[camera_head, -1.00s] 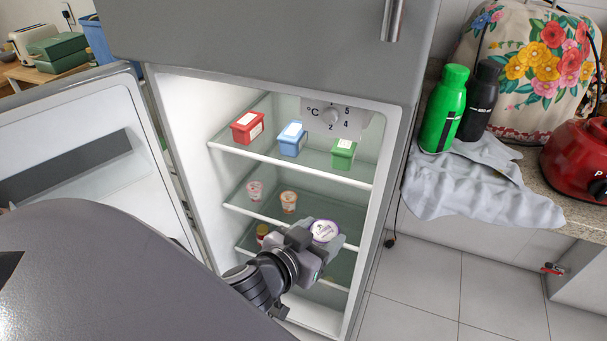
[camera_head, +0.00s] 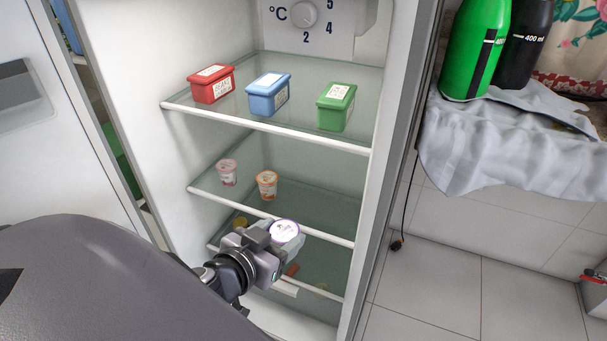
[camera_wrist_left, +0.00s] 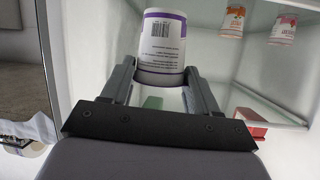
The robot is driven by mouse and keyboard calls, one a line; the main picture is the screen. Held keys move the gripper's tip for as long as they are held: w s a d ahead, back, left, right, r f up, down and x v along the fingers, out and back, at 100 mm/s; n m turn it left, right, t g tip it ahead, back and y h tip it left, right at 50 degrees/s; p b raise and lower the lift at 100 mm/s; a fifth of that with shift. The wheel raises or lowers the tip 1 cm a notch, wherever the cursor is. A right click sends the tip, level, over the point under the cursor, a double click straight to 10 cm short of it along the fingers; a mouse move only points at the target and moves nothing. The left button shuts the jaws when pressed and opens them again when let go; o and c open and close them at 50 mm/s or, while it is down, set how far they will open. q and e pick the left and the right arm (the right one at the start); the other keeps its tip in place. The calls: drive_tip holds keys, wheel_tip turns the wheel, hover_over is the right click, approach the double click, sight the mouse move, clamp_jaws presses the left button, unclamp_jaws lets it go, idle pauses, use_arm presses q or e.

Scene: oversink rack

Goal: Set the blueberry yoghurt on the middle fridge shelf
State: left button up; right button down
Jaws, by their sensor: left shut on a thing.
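The blueberry yoghurt (camera_head: 285,231) is a white cup with a purple-rimmed lid. My left gripper (camera_head: 279,241) is shut on it and holds it upright in front of the fridge shelves. In the left wrist view the cup (camera_wrist_left: 161,45), with a purple band and a barcode, sits between the two fingers. The middle fridge shelf (camera_head: 325,208) is glass with a white front edge. In the head view the cup appears just below this edge; its exact depth is unclear. My right gripper is out of view.
A pink-white yoghurt (camera_head: 228,172) and an orange-white yoghurt (camera_head: 267,185) stand on the middle shelf's left; its right half is clear. Red (camera_head: 211,84), blue (camera_head: 269,93) and green (camera_head: 336,106) tubs stand on the shelf above. The lower shelf holds small items.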

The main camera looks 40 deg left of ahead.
use_arm(q)
drive_tip(key=shift+w+a+f, duration=0.2)
drive_tip(key=shift+w+f, duration=0.05)
drive_tip(key=shift+w, duration=0.15)
drive_tip(key=w+a+b, duration=0.1)
drive_tip(key=w+a, duration=0.1)
drive_tip(key=w, duration=0.7)
drive_tip(key=w+a+b, duration=0.1)
drive_tip(key=w+a, duration=0.2)
drive_tip(key=w, duration=0.7)
drive_tip(key=f+b, duration=0.1)
drive_tip(key=f, duration=0.1)
drive_tip(key=f+b, duration=0.1)
drive_tip(key=f, duration=0.1)
drive_tip(key=f+b, duration=0.1)
drive_tip(key=f, duration=0.2)
drive_tip(key=shift+s+d, duration=0.2)
drive_tip(key=shift+d, duration=0.05)
drive_tip(key=shift+w, duration=0.15)
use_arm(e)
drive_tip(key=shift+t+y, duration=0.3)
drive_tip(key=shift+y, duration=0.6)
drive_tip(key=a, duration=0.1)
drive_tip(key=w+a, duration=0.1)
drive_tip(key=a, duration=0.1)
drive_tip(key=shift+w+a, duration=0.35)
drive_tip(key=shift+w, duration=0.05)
